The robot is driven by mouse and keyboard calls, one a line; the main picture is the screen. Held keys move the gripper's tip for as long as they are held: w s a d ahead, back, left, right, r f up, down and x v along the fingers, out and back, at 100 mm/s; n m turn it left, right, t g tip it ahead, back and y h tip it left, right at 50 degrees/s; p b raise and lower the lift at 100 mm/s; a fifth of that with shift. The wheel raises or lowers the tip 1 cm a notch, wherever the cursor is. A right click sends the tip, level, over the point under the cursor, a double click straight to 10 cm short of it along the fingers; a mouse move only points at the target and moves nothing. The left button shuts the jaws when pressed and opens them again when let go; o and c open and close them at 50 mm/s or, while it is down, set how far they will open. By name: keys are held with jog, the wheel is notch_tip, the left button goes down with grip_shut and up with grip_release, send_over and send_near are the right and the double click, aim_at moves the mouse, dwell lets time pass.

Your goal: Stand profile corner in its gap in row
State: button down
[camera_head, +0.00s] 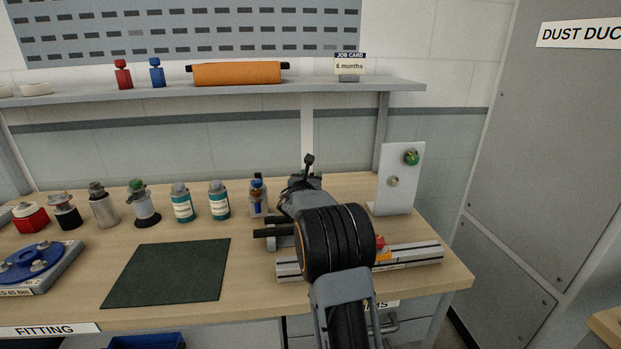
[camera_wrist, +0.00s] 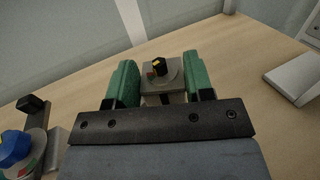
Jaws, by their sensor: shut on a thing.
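In the wrist view, my gripper (camera_wrist: 161,82) has its green fingers on either side of a grey piece (camera_wrist: 153,88), which I take for the profile corner. It is shut on this piece. The piece's lower part is hidden by the gripper body. In the head view, my gripper (camera_head: 306,182) is over the back of the bench, right of the row, mostly hidden behind my arm. I cannot tell whether the held piece touches the bench.
Two teal-labelled bottles (camera_head: 182,204) and several fittings continue the row leftward. A white upright panel (camera_head: 399,178) with a green knob stands to the right. A grey rail (camera_head: 415,256) lies in front. A dark green mat (camera_head: 168,272) is empty. A shelf (camera_head: 220,92) runs above.

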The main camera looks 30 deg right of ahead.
jog(key=shift+f+b, duration=0.5)
jog(key=shift+b, duration=0.15)
jog(key=c, duration=0.8)
grip_release()
jog(key=shift+c, duration=0.2)
jog(key=o, duration=0.4)
jog(key=shift+f, duration=0.1)
